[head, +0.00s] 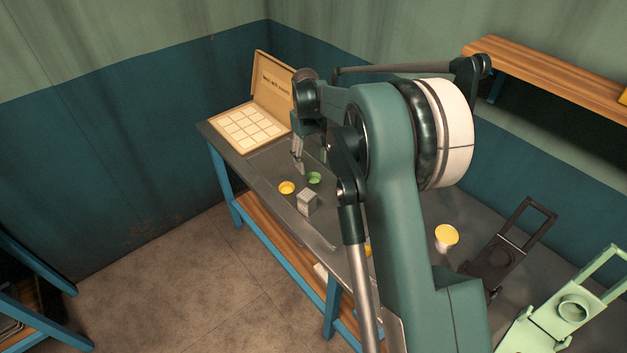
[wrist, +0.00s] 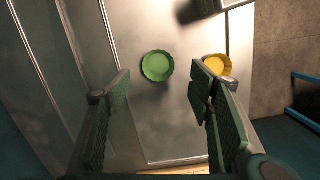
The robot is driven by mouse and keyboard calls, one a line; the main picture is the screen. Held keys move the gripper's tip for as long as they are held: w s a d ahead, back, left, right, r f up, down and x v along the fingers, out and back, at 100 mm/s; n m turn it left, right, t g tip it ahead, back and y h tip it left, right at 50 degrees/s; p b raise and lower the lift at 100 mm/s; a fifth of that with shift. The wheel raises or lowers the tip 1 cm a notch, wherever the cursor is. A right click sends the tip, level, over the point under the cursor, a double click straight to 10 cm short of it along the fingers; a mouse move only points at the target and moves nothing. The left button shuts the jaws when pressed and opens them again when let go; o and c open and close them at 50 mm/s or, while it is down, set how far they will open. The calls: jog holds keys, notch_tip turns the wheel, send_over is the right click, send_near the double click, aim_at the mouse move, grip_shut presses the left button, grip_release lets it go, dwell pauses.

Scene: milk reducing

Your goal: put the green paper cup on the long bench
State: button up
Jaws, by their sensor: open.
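The green paper cup (head: 314,178) stands on the grey-topped bench (head: 268,160) in the head view, beside a yellow cup. In the wrist view the green cup (wrist: 157,66) shows from above, ahead of the fingertips and roughly between them. My gripper (head: 298,160) is just behind and left of the green cup in the head view. In the wrist view my gripper (wrist: 160,90) has its two fingers wide apart with nothing between the pads. Part of the bench is hidden behind my arm in the head view.
A yellow cup (head: 286,188) stands close left of the green cup; it also shows by the right finger in the wrist view (wrist: 217,65). A grey-white box (head: 307,202) stands in front. An open carton (head: 250,128) lies at the bench's far end. Another yellow-topped cup (head: 446,236) stands at right.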

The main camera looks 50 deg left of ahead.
aim_at(314, 180)
jog(key=shift+d+f, duration=0.1)
jog(key=shift+f, duration=0.75)
jog(key=shift+d+f, duration=0.15)
jog(key=shift+f, duration=1.2)
jog(key=shift+d+f, duration=0.1)
jog(key=shift+f, duration=1.2)
jog(key=c, duration=0.7)
